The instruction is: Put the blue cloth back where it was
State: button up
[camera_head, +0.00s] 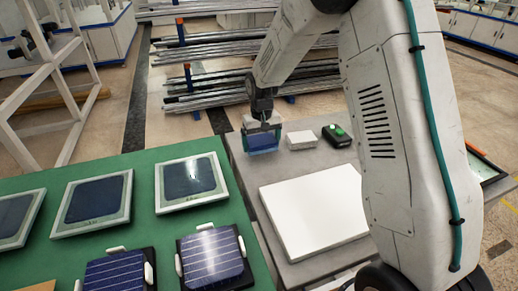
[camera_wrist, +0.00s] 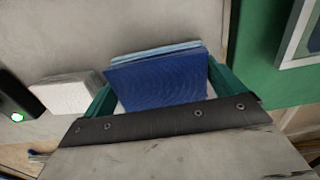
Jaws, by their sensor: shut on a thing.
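The blue cloth (camera_head: 263,143) is a folded, dark blue pad, held between the fingers of my gripper (camera_head: 262,131) over the far left part of the grey table (camera_head: 247,178). In the wrist view the cloth (camera_wrist: 158,80) shows a textured blue face with lighter blue layers along its far edge. The green fingers of my gripper (camera_wrist: 160,88) stand at both sides of it, shut on it. I cannot tell whether the cloth touches the table.
A small white block (camera_head: 301,140) and a black device with a green button (camera_head: 338,135) sit right of the cloth. A large white panel (camera_head: 315,212) lies nearer. The green table (camera_head: 140,242) at left holds several framed dark panels.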

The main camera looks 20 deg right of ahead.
aim_at(259, 149)
jog(key=shift+w+a, duration=0.15)
jog(key=shift+w, duration=0.15)
jog(key=shift+w+f, duration=0.15)
jog(key=shift+f, duration=1.65)
jog(key=o, duration=0.6)
jog(key=shift+f, duration=0.15)
